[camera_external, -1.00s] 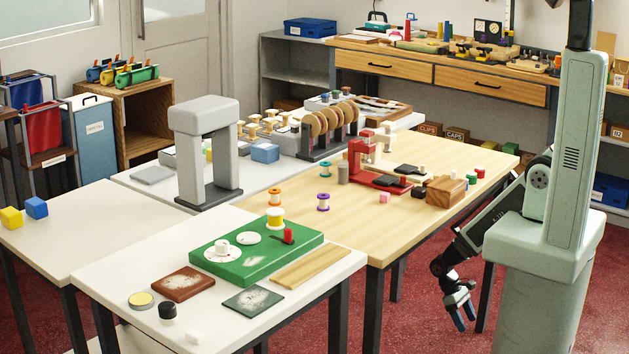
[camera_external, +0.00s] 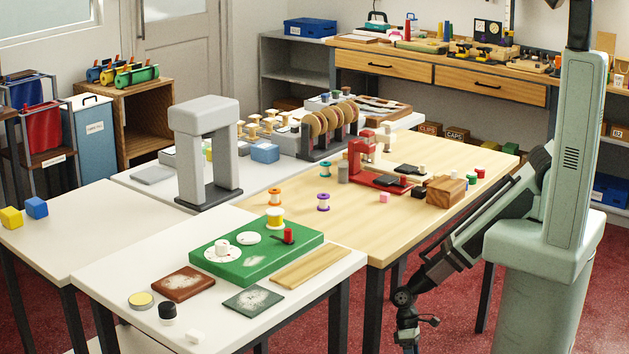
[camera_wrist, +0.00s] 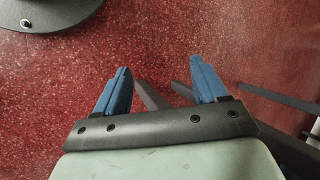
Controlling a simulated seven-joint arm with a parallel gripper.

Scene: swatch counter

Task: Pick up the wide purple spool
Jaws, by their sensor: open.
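The purple spool (camera_external: 323,202) stands upright on the light wooden table, with purple flanges and a pale middle. An orange spool (camera_external: 275,197) and a teal spool (camera_external: 325,170) stand near it. A yellow spool (camera_external: 275,218) stands just in front, by the green board. My gripper (camera_wrist: 160,78) shows in the wrist view with its two blue fingers wide apart and nothing between them. It points at the red floor. In the external view my wrist hangs below table height, right of the tables, and the fingertips are cut off by the lower edge.
A red press (camera_external: 372,165), a wooden block (camera_external: 446,191) and small coloured pieces stand right of the spools. The green board (camera_external: 240,262) lies in front. The wooden table's edge lies between my gripper and the spools. Dark table legs (camera_wrist: 150,95) show near the fingers.

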